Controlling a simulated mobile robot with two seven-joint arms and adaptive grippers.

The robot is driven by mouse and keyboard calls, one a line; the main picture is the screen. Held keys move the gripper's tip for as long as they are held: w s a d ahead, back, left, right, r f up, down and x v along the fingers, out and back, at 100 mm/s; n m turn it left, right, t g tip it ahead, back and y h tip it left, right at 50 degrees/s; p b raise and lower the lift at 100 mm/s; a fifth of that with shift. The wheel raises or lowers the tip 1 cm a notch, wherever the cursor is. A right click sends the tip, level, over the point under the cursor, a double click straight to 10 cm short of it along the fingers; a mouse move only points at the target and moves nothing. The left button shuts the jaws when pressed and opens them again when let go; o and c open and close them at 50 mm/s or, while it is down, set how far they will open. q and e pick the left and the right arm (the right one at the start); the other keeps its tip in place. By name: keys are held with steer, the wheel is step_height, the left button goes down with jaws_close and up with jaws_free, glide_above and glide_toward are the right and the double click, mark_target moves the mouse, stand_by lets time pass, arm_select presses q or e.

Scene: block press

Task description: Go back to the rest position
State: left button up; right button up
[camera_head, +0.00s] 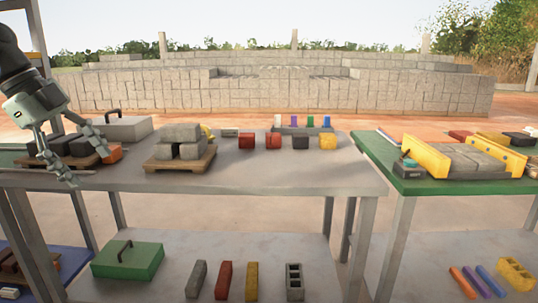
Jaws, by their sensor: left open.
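My left gripper (88,160) is at the left of the head view, above the left end of the grey table (270,178). Its two fingers are spread apart, with no block clearly held between them. An orange-red block (113,153) sits behind and beside the fingers, next to dark blocks (82,146) on a wooden pallet. The far finger overlaps this group in the picture, so I cannot tell whether it touches. My right gripper is not in view.
A wooden pallet (181,162) with stacked grey blocks stands right of the gripper. Red blocks (273,140), a black block (299,143) and a yellow block (328,142) sit farther right. A green table (420,185) bears a yellow-sided press (427,157). The grey table's front middle is clear.

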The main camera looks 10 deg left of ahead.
arm_select(q)
steer(key=w+a+f+n+t+h+p, duration=0.15)
steer(key=w+f+n+t+h, duration=0.35)
steer(key=f+t, duration=0.7)
steer(key=s+a+f+n+y, duration=0.1)
steer(key=s+f+n+y, duration=0.2)
steer(key=f, duration=0.4)
steer(key=s+a+f+n+g+y, duration=0.1)
steer(key=f+n+y, duration=0.1)
steer(key=f+y, duration=0.4)
steer(key=s+a+f+n+y, duration=0.1)
steer(key=s+f+n+y, duration=0.15)
steer(key=f, duration=0.55)
steer(key=s+d+f+n+g+y+p, duration=0.1)
steer(key=s+d+f+n+g, duration=0.45)
steer(key=s+f, duration=0.6)
steer(key=s+d+f+g+h, duration=0.1)
steer(key=s+d+f+g, duration=0.1)
steer(key=d, duration=0.5)
steer(key=s+d+f+m+g+h, duration=0.1)
steer(key=s+d+f+g, duration=0.2)
steer(key=s+d, duration=0.4)
steer(key=shift+f+m, duration=0.3)
steer(key=shift+f, duration=0.4)
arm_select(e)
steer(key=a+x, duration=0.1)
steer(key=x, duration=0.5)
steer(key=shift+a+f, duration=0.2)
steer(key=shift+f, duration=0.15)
